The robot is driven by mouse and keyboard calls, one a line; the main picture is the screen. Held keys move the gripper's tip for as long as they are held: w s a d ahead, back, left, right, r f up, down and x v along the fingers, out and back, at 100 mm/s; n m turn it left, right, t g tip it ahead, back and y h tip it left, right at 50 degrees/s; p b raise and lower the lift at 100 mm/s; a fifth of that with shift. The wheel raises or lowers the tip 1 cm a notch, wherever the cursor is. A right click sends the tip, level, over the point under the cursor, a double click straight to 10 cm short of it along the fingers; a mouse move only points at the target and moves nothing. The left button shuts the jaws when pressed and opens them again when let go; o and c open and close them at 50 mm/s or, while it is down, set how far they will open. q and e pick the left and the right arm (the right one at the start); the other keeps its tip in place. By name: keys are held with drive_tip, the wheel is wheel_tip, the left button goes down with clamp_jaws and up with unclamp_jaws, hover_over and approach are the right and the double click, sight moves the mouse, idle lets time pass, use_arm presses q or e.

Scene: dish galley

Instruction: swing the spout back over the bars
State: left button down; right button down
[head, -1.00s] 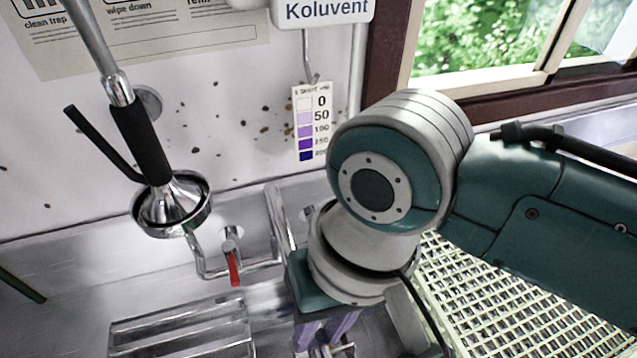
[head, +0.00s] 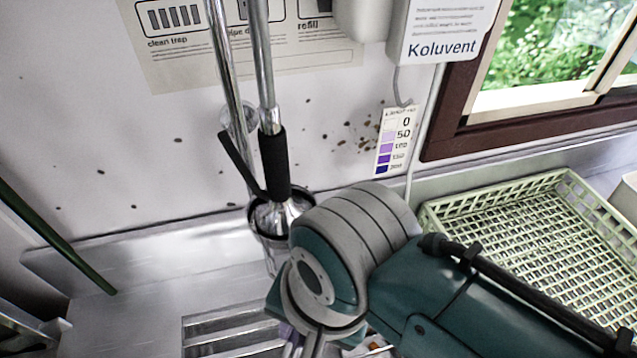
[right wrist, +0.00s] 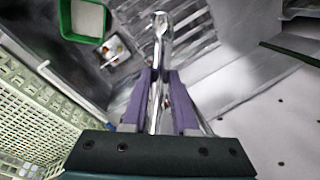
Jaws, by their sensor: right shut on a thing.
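My right gripper (right wrist: 158,95) has purple fingers, shut on the chrome spout (right wrist: 161,35) in the right wrist view. In the head view the bars (head: 232,343) show at the bottom, just left of my right gripper (head: 290,337). My wrist and forearm hide the spout and most of the gripper there. My left gripper is not in view.
A spray head with a black handle (head: 275,165) hangs right behind my right wrist. A pale green rack (head: 520,225) lies to the right. A green-rimmed tub (right wrist: 84,19) shows in the right wrist view. A green rod (head: 60,245) is at far left.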

drive_tip(key=shift+w+a, duration=0.15)
drive_tip(key=shift+a, duration=0.4)
drive_tip(key=c, duration=0.7)
unclamp_jaws()
drive_tip(key=shift+d, duration=0.1)
drive_tip(key=shift+r, duration=0.1)
drive_tip(key=r, duration=0.3)
drive_tip(key=d+r, duration=0.1)
drive_tip(key=r, duration=0.2)
drive_tip(key=r+p, duration=0.1)
drive_tip(key=r, duration=0.2)
drive_tip(key=shift+s+d+r, duration=0.3)
drive_tip(key=shift+d, duration=0.1)
